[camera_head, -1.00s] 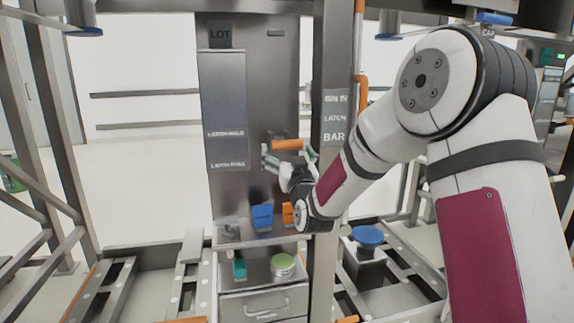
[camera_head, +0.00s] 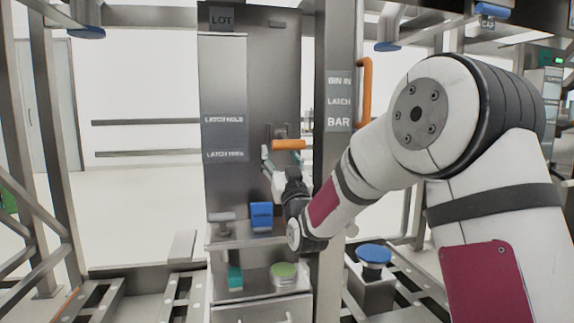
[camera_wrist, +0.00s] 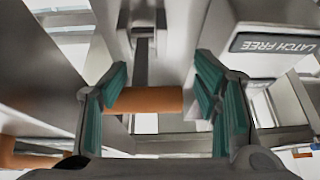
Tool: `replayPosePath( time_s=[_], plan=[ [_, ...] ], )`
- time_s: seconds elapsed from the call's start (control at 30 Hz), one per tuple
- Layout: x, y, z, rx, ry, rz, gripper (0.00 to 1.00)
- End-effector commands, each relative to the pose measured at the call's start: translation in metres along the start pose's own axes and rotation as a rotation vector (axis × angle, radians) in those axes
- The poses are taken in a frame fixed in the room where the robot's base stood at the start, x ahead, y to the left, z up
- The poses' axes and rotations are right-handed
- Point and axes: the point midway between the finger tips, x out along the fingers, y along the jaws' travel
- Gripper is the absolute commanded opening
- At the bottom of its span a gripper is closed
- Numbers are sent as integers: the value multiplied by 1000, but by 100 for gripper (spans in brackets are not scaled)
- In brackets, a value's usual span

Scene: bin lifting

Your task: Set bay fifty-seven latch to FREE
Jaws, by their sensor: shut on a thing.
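The orange latch handle (camera_head: 288,144) stands out from a grey upright panel (camera_head: 228,85). The panel carries a LATCH HOLD label (camera_head: 223,119) and, lower, a LATCH FREE label (camera_head: 224,155). The handle's height lies between the two labels, nearer LATCH FREE. My gripper (camera_head: 268,158) is at the handle. The LATCH FREE plate (camera_wrist: 275,45) appears upside down at the upper right there. The bay number is not legible.
A post with a BIN IN LATCH BAR label (camera_head: 339,101) and an orange vertical bar (camera_head: 365,90) stands right of the handle. Below are a blue block (camera_head: 261,216), a green round button (camera_head: 283,270) and a blue knob (camera_head: 374,254). Frame rails surround the bay.

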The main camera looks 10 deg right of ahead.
Motion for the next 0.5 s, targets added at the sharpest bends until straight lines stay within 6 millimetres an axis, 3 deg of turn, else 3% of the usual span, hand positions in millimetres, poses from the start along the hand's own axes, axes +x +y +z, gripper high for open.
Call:
replayPosePath(
  time_s=[0.03, 0.1, 0.5],
  plan=[
    [-1, 23, 5, -12, 3, 43, 0],
    [0, 24, 5, -13, 3, 45, 2],
    [1, 19, 2, -9, 5, 35, 92]
  ],
)
